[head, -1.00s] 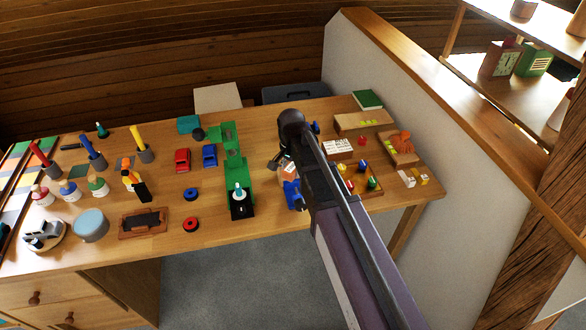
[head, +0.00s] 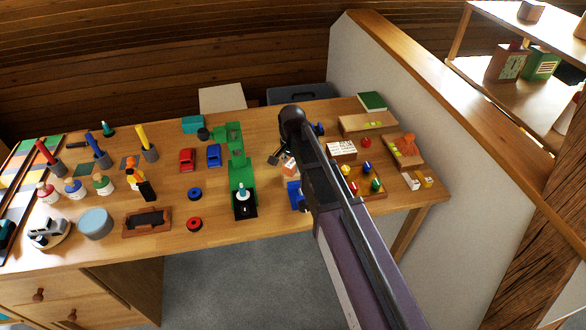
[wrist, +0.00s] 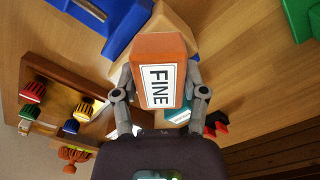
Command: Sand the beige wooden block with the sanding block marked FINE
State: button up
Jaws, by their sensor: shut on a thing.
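The sanding block marked FINE (wrist: 158,72) is orange with a white label, and it sits between the two fingers of my gripper (wrist: 158,92) in the wrist view. My gripper is shut on it. The beige wooden block (wrist: 164,18) shows just beyond the sanding block, partly hidden by it; I cannot tell whether the two touch. A blue object (wrist: 122,20) lies against or close to the beige block. In the head view, my gripper (head: 282,160) is over the table right of the green track, and my arm hides much of that spot.
A wooden tray with coloured pegs (wrist: 62,98) is left of my gripper in the wrist view. In the head view, a green track (head: 238,165), red car (head: 187,160) and blue car (head: 214,156) stand to the left. A white wall (head: 375,110) borders the table's right.

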jog(key=shift+w+a, duration=0.2)
jog(key=shift+w, duration=0.6)
jog(key=shift+r+p, duration=3.05)
jog(key=shift+r+p, duration=1.55)
jog(key=shift+d+f, duration=0.1)
